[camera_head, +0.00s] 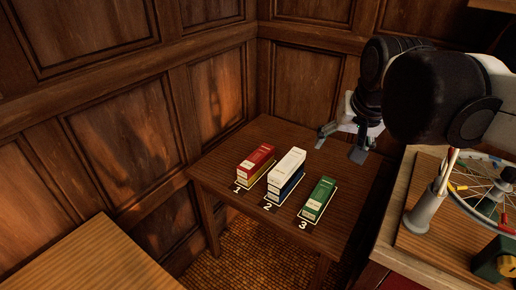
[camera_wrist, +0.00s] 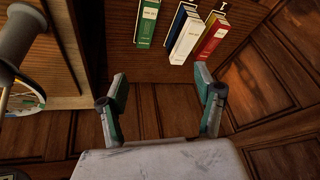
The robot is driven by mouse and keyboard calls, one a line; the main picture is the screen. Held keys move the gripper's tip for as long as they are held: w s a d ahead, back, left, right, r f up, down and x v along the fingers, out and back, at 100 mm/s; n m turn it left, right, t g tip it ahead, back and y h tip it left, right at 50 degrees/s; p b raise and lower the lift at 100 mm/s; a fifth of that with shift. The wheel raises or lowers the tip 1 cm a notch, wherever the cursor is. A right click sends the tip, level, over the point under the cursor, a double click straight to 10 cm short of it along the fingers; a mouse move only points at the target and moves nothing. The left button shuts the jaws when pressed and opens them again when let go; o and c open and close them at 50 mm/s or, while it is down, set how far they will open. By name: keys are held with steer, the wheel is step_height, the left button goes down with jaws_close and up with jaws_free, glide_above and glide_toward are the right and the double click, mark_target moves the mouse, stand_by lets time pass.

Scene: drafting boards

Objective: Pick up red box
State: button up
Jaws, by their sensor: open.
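The red box (camera_head: 256,161) lies on top of a yellow box (camera_head: 262,174) at the spot marked 1, on the left of a small dark wooden table (camera_head: 263,131). It also shows in the wrist view at the upper right (camera_wrist: 212,40). My gripper (camera_head: 342,146) is open and empty over the back right part of the table, apart from all the boxes. In the wrist view its two spread fingers (camera_wrist: 162,88) stand below the row of boxes, with nothing between them.
A white box (camera_head: 288,163) lies on a blue box (camera_head: 290,188) at spot 2, beside the red one. A green box (camera_head: 318,198) lies at spot 3. A bench with a spoked wheel (camera_head: 493,189) and a grey holder (camera_head: 425,212) stands right. Panelled walls close the back and left.

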steer(key=w+a+m+g+b, duration=0.15)
steer(key=w+a, duration=0.35)
steer(key=w, duration=0.6)
steer(key=m+g+b, duration=0.2)
steer(key=m+g, duration=0.1)
steer(key=g, duration=0.1)
glide_above(257, 156)
step_height(257, 156, down, 18)
steer(key=f, duration=0.5)
steer(key=f+b, duration=0.1)
steer(key=f, duration=0.2)
steer(key=shift+s+f, duration=0.1)
steer(key=shift+s, duration=0.3)
steer(key=shift+w+a+f+b, duration=0.15)
steer(key=shift+f+b, duration=0.1)
steer(key=shift+f, duration=1.05)
steer(key=shift+w+d+f+b, duration=0.1)
steer(key=shift+f+b, duration=0.1)
steer(key=shift+f, duration=1.05)
steer(key=c, duration=1.4)
steer(key=shift+c, duration=0.2)
steer(key=shift+r, duration=0.15)
